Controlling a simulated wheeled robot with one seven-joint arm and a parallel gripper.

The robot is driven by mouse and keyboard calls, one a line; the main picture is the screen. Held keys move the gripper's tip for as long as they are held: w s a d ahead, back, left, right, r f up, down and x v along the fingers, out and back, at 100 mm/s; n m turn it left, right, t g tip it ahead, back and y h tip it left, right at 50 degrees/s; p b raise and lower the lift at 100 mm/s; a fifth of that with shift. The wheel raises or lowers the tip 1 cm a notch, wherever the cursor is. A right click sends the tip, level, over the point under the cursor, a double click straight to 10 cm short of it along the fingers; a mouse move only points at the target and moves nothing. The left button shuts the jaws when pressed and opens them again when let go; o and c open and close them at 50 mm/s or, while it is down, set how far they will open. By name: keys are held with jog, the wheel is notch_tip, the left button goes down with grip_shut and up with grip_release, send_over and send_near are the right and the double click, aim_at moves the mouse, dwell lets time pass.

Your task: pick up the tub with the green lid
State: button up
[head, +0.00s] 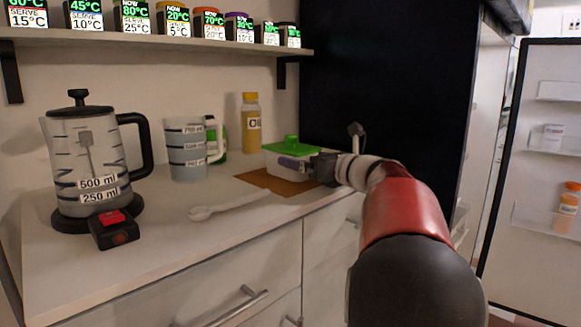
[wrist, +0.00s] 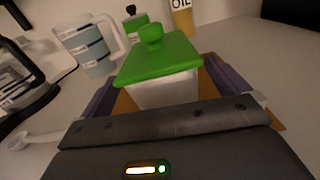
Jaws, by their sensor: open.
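The tub with the green lid (head: 289,147) stands on a brown mat (head: 262,184) on the counter. It has a pale translucent body and a green knob on its lid. In the wrist view the tub (wrist: 160,62) is centred just ahead of my gripper (wrist: 168,90). One purple-padded finger shows on each side of the tub, and the jaws are open around its lower body. In the head view my gripper (head: 296,163) reaches the tub from the right. Whether the fingers touch the tub's sides cannot be told.
A kettle (head: 85,160), a measuring jug (head: 187,150), a green-and-white bottle (head: 219,140) and an oil bottle (head: 251,125) stand left of and behind the tub. A white spoon (head: 230,204) lies in front. A shelf (head: 150,40) holds several jars above. A dark panel (head: 385,90) rises at right.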

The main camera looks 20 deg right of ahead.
jog(key=x, duration=0.3)
jog(key=shift+s, duration=0.1)
jog(key=c, duration=1.3)
jog(key=shift+r, duration=0.1)
